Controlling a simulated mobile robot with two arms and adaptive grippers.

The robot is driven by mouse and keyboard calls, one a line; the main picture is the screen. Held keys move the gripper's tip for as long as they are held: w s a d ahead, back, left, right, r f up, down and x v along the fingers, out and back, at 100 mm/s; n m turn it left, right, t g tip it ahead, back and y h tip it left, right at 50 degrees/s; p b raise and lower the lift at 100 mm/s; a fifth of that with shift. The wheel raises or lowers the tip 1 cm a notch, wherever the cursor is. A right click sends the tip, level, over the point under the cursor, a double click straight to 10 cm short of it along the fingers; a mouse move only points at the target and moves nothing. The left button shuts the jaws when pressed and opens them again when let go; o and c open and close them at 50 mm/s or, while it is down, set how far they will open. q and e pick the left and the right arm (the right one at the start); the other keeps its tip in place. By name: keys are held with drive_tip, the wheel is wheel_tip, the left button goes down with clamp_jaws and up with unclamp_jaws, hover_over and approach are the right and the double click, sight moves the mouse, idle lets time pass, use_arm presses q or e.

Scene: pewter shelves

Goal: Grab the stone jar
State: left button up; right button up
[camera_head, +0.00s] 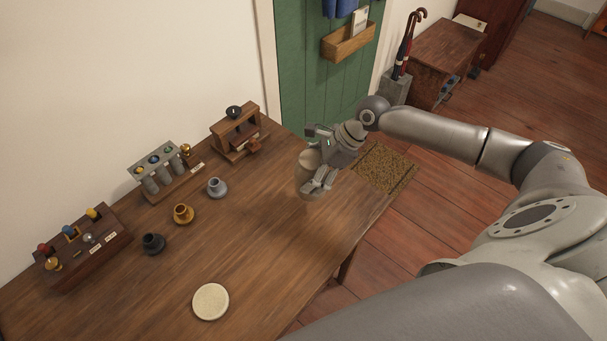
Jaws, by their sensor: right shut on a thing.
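The stone jar (306,186) is a beige-brown, rounded jar near the table's right end. My right gripper (318,176) reaches in from the right and is shut on the jar, with its fingers covering part of the jar's right side. I cannot tell whether the jar's base touches the table. My left gripper is not in view.
The wooden table (255,245) is clear in its middle. A pale round disc (210,301) lies at the front. Small cups, including a grey one (217,187), a brass one (183,213) and a dark one (153,243), stand before wooden racks (238,134) along the wall.

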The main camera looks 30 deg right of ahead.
drive_tip(key=s+d+r+b, duration=0.1)
drive_tip(key=s+d+r, duration=0.1)
drive_tip(key=s+r, duration=0.3)
drive_tip(key=s, duration=0.4)
drive_tip(key=shift+s+d+r, duration=0.25)
drive_tip(key=shift+s+d, duration=0.05)
